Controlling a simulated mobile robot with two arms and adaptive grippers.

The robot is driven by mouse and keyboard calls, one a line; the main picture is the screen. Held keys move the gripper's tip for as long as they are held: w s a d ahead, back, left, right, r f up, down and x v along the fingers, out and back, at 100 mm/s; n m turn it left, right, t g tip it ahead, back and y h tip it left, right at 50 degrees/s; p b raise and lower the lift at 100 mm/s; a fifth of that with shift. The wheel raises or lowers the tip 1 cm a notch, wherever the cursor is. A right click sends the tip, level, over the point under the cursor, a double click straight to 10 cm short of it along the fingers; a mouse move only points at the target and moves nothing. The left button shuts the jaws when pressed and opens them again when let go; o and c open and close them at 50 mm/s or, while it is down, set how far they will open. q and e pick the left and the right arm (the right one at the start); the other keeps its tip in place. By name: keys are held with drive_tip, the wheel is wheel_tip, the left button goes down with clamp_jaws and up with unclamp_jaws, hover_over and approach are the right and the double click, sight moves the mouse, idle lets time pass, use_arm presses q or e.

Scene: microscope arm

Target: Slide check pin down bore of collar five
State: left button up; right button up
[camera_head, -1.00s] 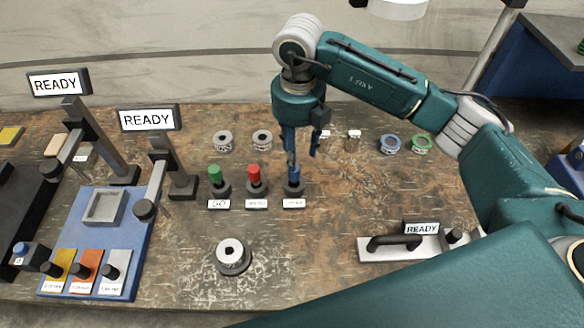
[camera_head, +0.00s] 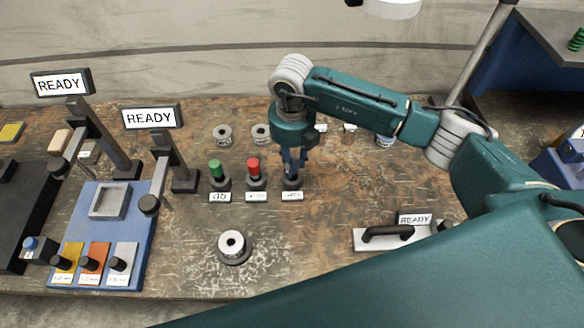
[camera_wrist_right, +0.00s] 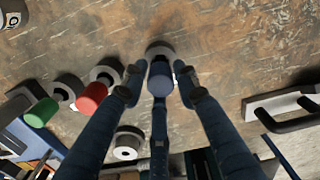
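My right gripper (camera_head: 292,165) points down around a blue-topped pin, whose dark base sits on the table behind a small white label (camera_head: 292,196). In the right wrist view the blue pin top (camera_wrist_right: 160,84) stands between the spread fingers, with small gaps visible. Beside it are a green-topped pin (camera_head: 216,171) and a red-topped pin (camera_head: 254,168) in dark holders. Metal collars (camera_head: 222,134) (camera_head: 260,133) stand behind; their numbers are unreadable. Another collar (camera_head: 232,243) sits on a dark round base in front. My left gripper is not in view.
A blue board (camera_head: 105,228) with a square tray and coloured tabs lies left, near two READY displays (camera_head: 62,84) (camera_head: 151,118). A plate with a black handle (camera_head: 390,234) and READY sign lies right. A blue-ringed collar (camera_head: 385,141) shows under my right arm. The table centre-right is clear.

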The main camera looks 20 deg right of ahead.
clamp_jaws()
drive_tip(key=shift+r, duration=0.1)
